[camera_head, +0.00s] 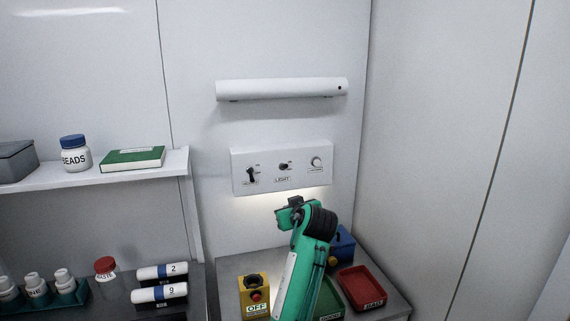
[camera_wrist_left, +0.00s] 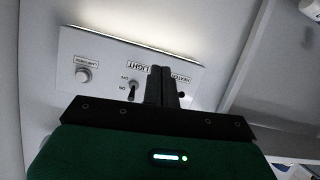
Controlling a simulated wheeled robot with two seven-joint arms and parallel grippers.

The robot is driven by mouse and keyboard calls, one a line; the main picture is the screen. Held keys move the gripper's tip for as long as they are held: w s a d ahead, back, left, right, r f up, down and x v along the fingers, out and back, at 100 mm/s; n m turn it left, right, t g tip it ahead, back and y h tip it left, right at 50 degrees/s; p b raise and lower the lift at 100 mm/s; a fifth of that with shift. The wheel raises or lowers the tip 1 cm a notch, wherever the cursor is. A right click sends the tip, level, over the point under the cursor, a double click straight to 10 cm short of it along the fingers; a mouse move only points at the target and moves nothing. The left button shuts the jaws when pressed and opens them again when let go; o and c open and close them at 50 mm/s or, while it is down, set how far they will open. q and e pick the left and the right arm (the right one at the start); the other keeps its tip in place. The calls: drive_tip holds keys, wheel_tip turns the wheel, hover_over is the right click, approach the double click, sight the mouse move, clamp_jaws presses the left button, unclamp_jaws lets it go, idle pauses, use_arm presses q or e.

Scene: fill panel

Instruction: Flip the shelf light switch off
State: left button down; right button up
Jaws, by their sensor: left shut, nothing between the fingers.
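A white switch panel (camera_head: 240,178) is on the back wall; it shows upside down in the left wrist view (camera_wrist_left: 85,48). Its LIGHT toggle (camera_head: 283,167) is in the middle, between a black lever switch (camera_head: 251,175) and a round knob (camera_head: 316,163). In the left wrist view the LIGHT toggle (camera_wrist_left: 132,92) has ON and OFF marks beside it; its tip points toward the ON side. My left gripper (camera_head: 292,203) is just below the panel in the head view. Its fingers (camera_wrist_left: 164,88) are shut and empty, between the toggle and the heater switch (camera_wrist_left: 181,95). Contact cannot be told. My right gripper is not in view.
Light glows along the wall below the panel (camera_head: 290,194). A white tube fixture (camera_head: 281,89) is above it. A yellow box with a red button marked OFF (camera_head: 255,294), a red tray (camera_head: 363,287) and a blue item (camera_head: 341,243) are below. A shelf (camera_head: 120,175) is at left.

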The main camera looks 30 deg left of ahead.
use_arm(q)
drive_tip(key=w+a+r+n+y, duration=0.1)
drive_tip(key=w+r+n, duration=0.1)
drive_tip(key=r, duration=0.5)
drive_tip(key=w+a+r+n+y, duration=0.1)
drive_tip(key=w+r, duration=0.1)
drive_tip(key=r, duration=0.5)
drive_tip(key=shift+r+n, duration=0.4)
drive_tip(key=shift+a, duration=0.1)
drive_tip(key=p, duration=0.4)
hover_over(284, 167)
drive_tip(key=a, duration=0.1)
drive_tip(key=f, duration=0.2)
drive_tip(key=shift+a, duration=0.55)
drive_tip(key=shift+s+d+f+p, duration=0.15)
drive_tip(key=shift+d+f+p, duration=0.55)
drive_tip(key=shift+d+f, duration=0.6)
drive_tip(key=shift+f, duration=0.4)
